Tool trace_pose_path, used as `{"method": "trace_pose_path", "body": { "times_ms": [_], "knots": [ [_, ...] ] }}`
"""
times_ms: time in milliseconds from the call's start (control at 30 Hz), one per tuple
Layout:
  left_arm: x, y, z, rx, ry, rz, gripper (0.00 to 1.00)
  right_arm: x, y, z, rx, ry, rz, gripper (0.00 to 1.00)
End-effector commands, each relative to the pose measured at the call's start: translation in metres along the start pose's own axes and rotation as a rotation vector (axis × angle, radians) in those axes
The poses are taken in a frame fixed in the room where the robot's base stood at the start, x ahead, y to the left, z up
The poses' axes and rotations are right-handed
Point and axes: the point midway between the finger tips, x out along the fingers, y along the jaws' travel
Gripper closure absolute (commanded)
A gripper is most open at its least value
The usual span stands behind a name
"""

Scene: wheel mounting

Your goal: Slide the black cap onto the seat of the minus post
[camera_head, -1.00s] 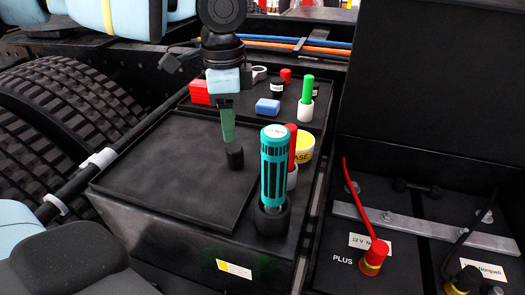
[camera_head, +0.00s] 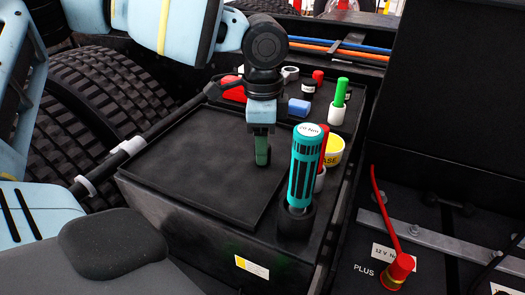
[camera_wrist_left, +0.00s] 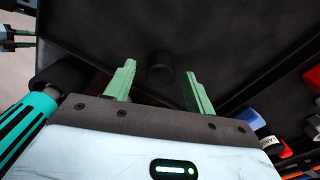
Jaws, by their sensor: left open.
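The black cap (camera_wrist_left: 160,78) stands on the dark flat lid, between and a little beyond the two green fingers of my left gripper (camera_wrist_left: 157,85) in the left wrist view. The fingers are open, with a gap on both sides of the cap. In the head view my left gripper (camera_head: 262,152) points down at the lid and its fingers hide the cap. The minus post is not visible; only part of a black cable (camera_head: 497,265) shows at the lower right. What looks like my right gripper (camera_wrist_left: 33,39) shows small at the left edge of the wrist view.
A teal torque wrench (camera_head: 305,168) stands upright in a black holder (camera_head: 296,222), close to the left gripper. A red-capped plus post (camera_head: 398,270) is at the right.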

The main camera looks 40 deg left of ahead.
Motion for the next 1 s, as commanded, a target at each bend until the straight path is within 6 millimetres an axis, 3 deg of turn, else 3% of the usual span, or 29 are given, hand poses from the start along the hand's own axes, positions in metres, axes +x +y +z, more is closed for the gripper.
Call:
{"method": "trace_pose_path", "body": {
  "times_ms": [200, 467, 800, 1000],
  "knots": [
    [0.023, 0.0, 0.0, 0.001, 0.0, -0.001, 0.46, 0.0, 0.0, 0.0, 0.0, -0.001, 0.0, 0.51],
    [0.024, 0.0, 0.0, 0.0, 0.001, -0.002, 0.46, 0.0, 0.0, 0.0, 0.001, 0.0, 0.0, 0.51],
    [0.024, 0.0, 0.0, 0.001, 0.001, -0.002, 0.9, 0.0, 0.0, 0.001, 0.001, -0.001, 0.0, 0.51],
    [0.024, 0.0, 0.0, 0.001, 0.001, -0.002, 0.92, 0.0, 0.0, 0.001, 0.001, -0.001, 0.0, 0.51]
  ]
}}
